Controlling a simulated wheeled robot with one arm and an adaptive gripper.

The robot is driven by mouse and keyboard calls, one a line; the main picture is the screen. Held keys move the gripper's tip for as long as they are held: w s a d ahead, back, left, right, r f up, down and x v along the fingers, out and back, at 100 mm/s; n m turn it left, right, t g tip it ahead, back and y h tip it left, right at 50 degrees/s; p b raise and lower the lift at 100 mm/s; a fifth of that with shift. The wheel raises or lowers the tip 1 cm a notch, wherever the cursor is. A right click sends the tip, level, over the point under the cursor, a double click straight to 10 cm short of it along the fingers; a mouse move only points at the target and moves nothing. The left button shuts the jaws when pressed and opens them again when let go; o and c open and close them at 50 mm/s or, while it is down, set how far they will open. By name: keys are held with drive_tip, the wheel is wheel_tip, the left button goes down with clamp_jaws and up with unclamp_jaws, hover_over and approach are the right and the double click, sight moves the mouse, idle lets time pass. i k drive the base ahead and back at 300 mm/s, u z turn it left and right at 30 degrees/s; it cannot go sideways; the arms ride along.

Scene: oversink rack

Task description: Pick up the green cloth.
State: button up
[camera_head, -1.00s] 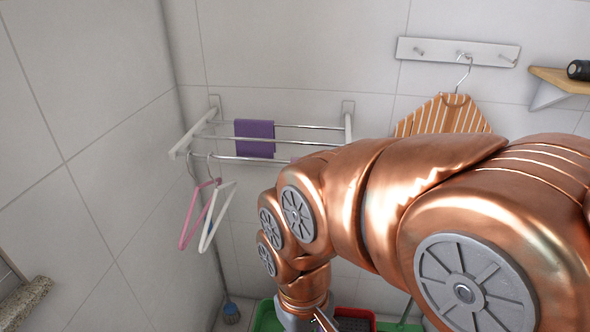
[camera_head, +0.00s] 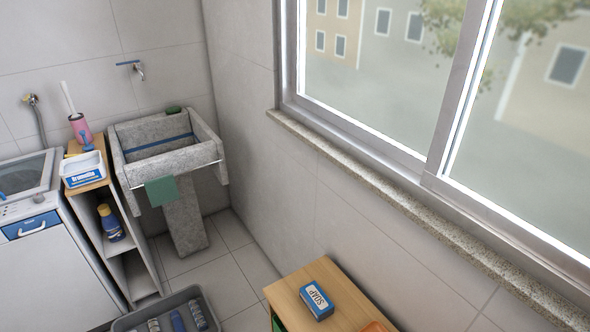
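The green cloth (camera_head: 161,191) hangs over the front edge of the grey stone sink (camera_head: 202,153), toward its left side. It hangs down in front of the sink's pedestal. A darker green item (camera_head: 173,110) sits on the sink's back rim; it is too small to identify. My gripper and arm are not in this view.
A narrow wooden-topped shelf (camera_head: 140,284) with a detergent box (camera_head: 84,169) stands left of the sink, beside a washing machine (camera_head: 48,262). A grey crate (camera_head: 126,322) with bottles lies on the floor. A wooden cabinet (camera_head: 290,297) bearing a soap box (camera_head: 316,301) stands under the window.

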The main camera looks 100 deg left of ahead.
sight(161, 190)
drive_tip(key=u, duration=4.8)
drive_tip(key=i, duration=1.75)
drive_tip(key=z, duration=1.95)
drive_tip(key=i, duration=0.6)
drive_tip(key=u, duration=0.05)
